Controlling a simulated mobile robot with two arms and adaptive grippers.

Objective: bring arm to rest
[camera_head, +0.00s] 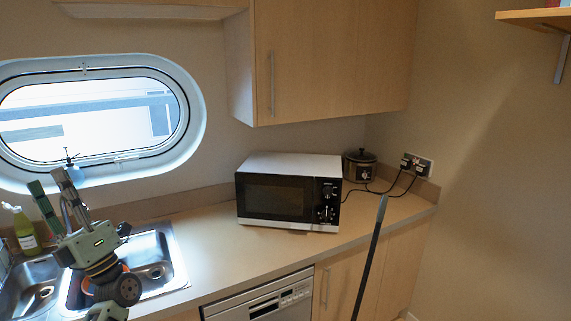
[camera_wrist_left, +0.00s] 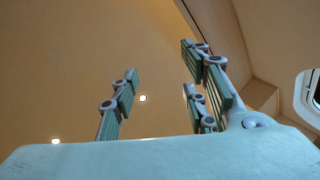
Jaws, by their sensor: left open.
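My left gripper (camera_head: 50,182) is raised in front of the sink and window at the left of the head view. Its fingers point up and stand apart, with nothing between them. In the left wrist view the open fingers (camera_wrist_left: 158,65) point up toward the ceiling, with only empty air between them. My left arm comes up from the lower left, over the sink. My right gripper is in neither view.
A double sink (camera_head: 150,272) lies below the left arm, with a green bottle (camera_head: 24,228) beside it. A microwave (camera_head: 289,193) and a small cooker (camera_head: 359,165) stand on the counter (camera_head: 210,240). A thin dark pole (camera_head: 370,257) rises before the cupboards. An oval window (camera_head: 95,115) is behind.

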